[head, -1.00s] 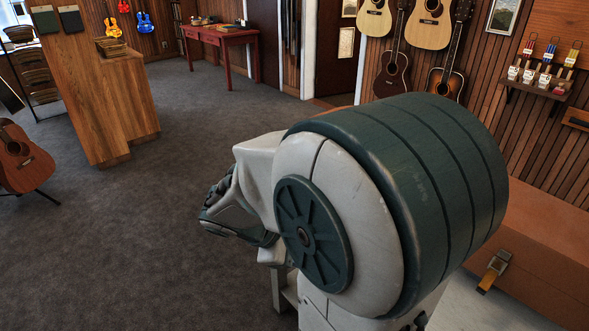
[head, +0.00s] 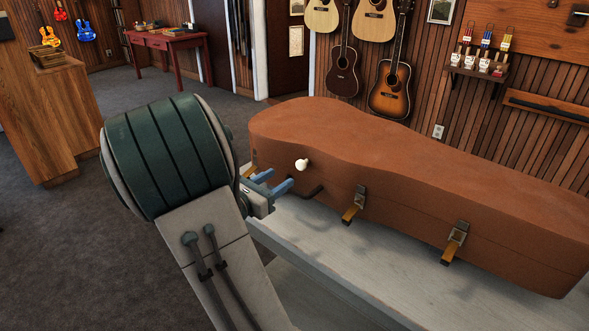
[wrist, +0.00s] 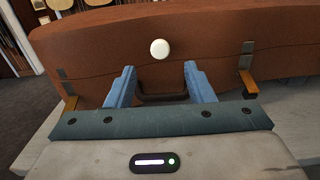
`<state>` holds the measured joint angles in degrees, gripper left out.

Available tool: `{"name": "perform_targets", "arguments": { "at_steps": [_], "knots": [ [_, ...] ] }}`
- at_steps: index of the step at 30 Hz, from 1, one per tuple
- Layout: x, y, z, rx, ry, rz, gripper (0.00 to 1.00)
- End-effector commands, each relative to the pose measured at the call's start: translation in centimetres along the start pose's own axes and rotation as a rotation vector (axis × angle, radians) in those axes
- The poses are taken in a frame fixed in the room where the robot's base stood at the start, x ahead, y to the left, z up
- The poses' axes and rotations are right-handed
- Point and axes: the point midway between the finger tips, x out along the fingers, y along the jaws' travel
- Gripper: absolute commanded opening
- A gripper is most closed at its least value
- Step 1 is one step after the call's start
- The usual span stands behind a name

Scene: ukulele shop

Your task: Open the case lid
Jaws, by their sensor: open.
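The brown guitar case (head: 430,180) lies shut on a pale bench. A round white knob (head: 302,164) sits on its front side near the left part. A dark carry handle (head: 309,192) and metal latches with orange tabs, one here (head: 354,205) and one farther right (head: 455,243), are on the same side. My gripper (head: 281,181) is open and empty, in front of the case near the knob and handle. In the wrist view the knob (wrist: 159,49) shows beyond and above the gap between the two blue fingers (wrist: 158,78); the handle (wrist: 162,97) shows between them.
The pale bench top (head: 320,250) is clear in front of the case. A wooden counter (head: 45,120) and a red table (head: 172,50) stand at the left and back. Guitars (head: 390,88) hang on the wall behind, beside a small shelf (head: 478,72).

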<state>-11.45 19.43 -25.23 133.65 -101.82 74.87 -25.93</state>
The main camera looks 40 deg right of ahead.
Motion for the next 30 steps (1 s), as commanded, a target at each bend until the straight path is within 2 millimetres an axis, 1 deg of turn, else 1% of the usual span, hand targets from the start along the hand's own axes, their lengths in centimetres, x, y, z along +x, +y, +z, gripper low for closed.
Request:
{"name": "perform_targets", "arguments": {
  "at_steps": [1, 3, 6, 10, 15, 23, 24, 26, 27, 29, 30],
  "knots": [
    [1.2, -0.1, 0.0, -0.001, -0.002, -0.004, 0.48],
    [2.7, -0.1, 0.0, 0.000, -0.001, -0.005, 0.48],
    [4.5, -0.1, 0.0, 0.001, -0.001, -0.004, 0.48],
    [6.2, 0.0, 0.0, 0.001, 0.000, -0.003, 0.48],
    [7.3, 0.0, 0.0, 0.000, 0.000, -0.001, 0.48],
    [7.4, 0.0, 0.0, 0.001, 0.001, 0.000, 0.48],
    [7.4, 0.0, 0.0, 0.001, 0.001, 0.000, 0.45],
    [7.4, 0.0, 0.0, 0.001, 0.001, 0.000, 0.29],
    [7.4, 0.0, 0.0, 0.001, 0.001, 0.000, 0.18],
    [7.4, 0.0, 0.0, 0.001, 0.001, 0.000, 0.01],
    [7.4, 0.0, 0.0, 0.001, 0.001, 0.000, 0.00]
  ]
}}
